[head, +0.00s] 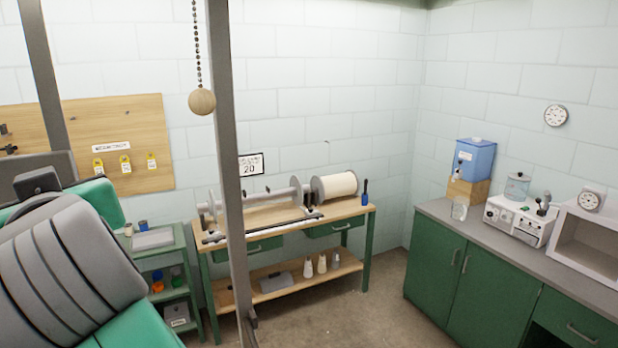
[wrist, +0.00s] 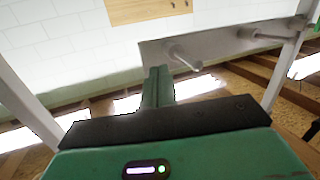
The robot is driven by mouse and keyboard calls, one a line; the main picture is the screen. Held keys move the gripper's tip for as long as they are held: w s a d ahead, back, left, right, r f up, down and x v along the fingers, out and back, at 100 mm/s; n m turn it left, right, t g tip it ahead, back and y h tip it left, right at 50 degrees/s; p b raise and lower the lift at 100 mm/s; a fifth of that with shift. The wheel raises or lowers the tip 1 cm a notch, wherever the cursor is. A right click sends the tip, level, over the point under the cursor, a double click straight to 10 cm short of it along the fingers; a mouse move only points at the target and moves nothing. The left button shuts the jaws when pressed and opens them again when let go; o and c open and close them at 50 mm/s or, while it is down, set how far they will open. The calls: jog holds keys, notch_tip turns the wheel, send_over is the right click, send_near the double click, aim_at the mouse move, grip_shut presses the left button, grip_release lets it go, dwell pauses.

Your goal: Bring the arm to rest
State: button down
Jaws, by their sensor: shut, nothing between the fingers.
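My gripper (wrist: 158,72) shows in the wrist view, its two green fingers side by side and touching, with nothing between them. The dark bar and green housing of the hand fill the lower part of that view. Beyond the fingertips is a pale grey plate (wrist: 212,47) with round pegs; I cannot tell whether the fingers are apart from it or touching. In the head view my arm (head: 68,255), grey and green, fills the lower left, and the fingers are not visible there.
A grey post (head: 228,150) and a hanging wooden ball (head: 202,101) stand in front. A bench (head: 352,212) with spools is at the wall, a green shelf cart (head: 180,245) to its left, and a green counter (head: 440,213) at right. Bare floor (head: 350,315) lies between.

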jog(key=s+d+r+m+t+h+p, duration=0.1)
jog(key=s+d+r+m+t+h, duration=0.1)
jog(key=d, duration=0.8)
jog(key=s+d+r+m+t+h+p, duration=0.2)
jog(key=s+d+m+t+h, duration=0.3)
jog(key=d, duration=0.5)
jog(key=s+d+r+m+t+h+p, duration=0.2)
jog(key=s+d+m+t+h, duration=0.1)
jog(key=d, duration=0.8)
jog(key=s+t+h, duration=0.1)
jog(key=t+h, duration=0.1)
jog(key=t, duration=0.1)
jog(key=shift+m+t+h, duration=0.3)
jog(key=shift+m, duration=0.1)
jog(key=shift+d+r, duration=0.1)
